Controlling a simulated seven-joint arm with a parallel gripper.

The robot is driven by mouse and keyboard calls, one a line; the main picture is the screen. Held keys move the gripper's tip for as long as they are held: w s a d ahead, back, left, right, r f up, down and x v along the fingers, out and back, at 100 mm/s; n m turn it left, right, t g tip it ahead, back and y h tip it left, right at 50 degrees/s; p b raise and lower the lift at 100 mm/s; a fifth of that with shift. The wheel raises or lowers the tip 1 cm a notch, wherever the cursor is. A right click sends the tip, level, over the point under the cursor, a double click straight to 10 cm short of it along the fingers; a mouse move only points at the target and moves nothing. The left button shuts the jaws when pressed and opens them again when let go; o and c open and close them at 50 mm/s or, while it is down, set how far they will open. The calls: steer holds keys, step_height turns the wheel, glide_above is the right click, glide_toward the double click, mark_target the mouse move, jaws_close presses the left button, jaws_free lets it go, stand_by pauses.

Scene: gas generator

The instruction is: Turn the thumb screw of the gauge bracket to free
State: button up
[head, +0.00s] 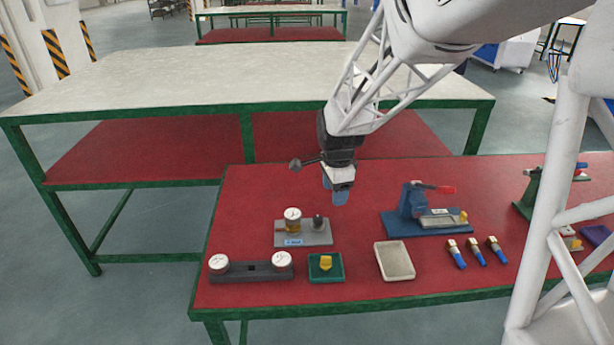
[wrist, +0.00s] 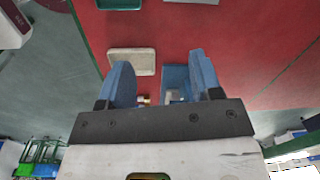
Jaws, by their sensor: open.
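In the head view, a grey plate (head: 287,239) carries a round white-faced gauge (head: 292,215) on a brass fitting and a small dark upright knob (head: 318,222). A dark bar (head: 250,271) to its front left holds two more white-faced gauges. I cannot tell for sure which is the gauge bracket or which part is its thumb screw. My gripper (head: 335,192) hangs above the table, behind and to the right of the grey plate, apart from it. Its two blue fingers are spread and empty in the wrist view (wrist: 162,76).
A green block (head: 338,274) with a yellow knob and a pale tray (head: 394,262) stand near the front. A blue fixture (head: 400,225) with a red-handled lever is right of my gripper. Several blue-handled pieces (head: 476,252) lie right of the tray. Red tabletop (head: 255,190) is bare at back left.

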mark_target(318, 217)
steer(key=w+a+f+m, duration=0.1)
steer(key=w+f, duration=0.1)
steer(key=f, duration=0.1)
steer(key=w+a+f+m, duration=0.1)
steer(key=w+f+m, duration=0.1)
steer(key=w+f, duration=0.1)
steer(key=w+a+f+m, duration=0.1)
steer(key=w+f, duration=0.1)
steer(key=w, duration=0.1)
steer(key=shift+w+a+f+m+g, duration=0.15)
steer(key=shift+w+f+m+g, duration=0.15)
steer(key=shift+f, duration=0.1)
steer(key=shift+f, duration=3.9)
steer(key=shift+c, duration=0.2)
steer(key=c, duration=0.9)
